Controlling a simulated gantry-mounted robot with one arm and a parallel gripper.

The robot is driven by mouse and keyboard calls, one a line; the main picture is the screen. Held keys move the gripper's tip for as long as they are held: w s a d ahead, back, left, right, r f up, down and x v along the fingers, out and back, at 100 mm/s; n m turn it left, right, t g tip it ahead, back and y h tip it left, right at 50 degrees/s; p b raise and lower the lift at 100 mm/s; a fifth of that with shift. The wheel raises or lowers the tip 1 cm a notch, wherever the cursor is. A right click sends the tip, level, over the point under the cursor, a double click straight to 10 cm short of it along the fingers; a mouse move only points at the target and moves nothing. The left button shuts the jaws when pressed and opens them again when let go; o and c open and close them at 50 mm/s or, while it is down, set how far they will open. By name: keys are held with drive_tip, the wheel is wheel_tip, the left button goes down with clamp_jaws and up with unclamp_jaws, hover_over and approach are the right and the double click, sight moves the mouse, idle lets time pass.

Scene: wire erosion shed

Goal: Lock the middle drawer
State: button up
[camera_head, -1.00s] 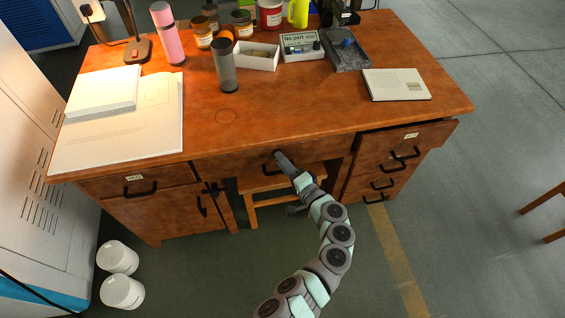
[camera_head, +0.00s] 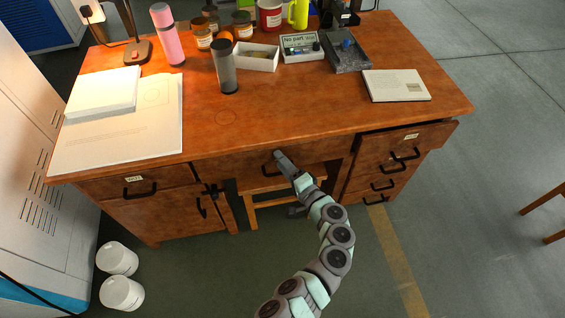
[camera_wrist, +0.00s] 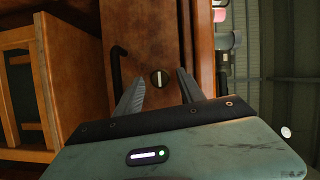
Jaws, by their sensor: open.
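The middle drawer (camera_head: 225,167) sits under the desk top, and its front looks flush with the desk frame. Its dark bar handle (camera_head: 268,171) is partly hidden by my gripper (camera_head: 279,156) in the head view. In the wrist view the picture is turned sideways, with the wooden drawer front (camera_wrist: 143,35) and the handle (camera_wrist: 116,66) at left. A round dark lock (camera_wrist: 160,79) with a pale bar across it lies on the drawer front. My gripper (camera_wrist: 160,73) is open, its two fingers on either side of the lock in the picture. Whether they touch it, I cannot tell.
The desk top edge (camera_head: 300,142) overhangs just above my gripper. A wooden stool (camera_head: 290,188) stands beneath the drawer. Left and right drawer units flank the knee space; the right unit's top drawer (camera_head: 395,145) looks slightly out.

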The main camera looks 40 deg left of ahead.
drive_tip(key=p+v, duration=0.2)
drive_tip(key=v, duration=0.8)
drive_tip(key=shift+d+p, duration=0.4)
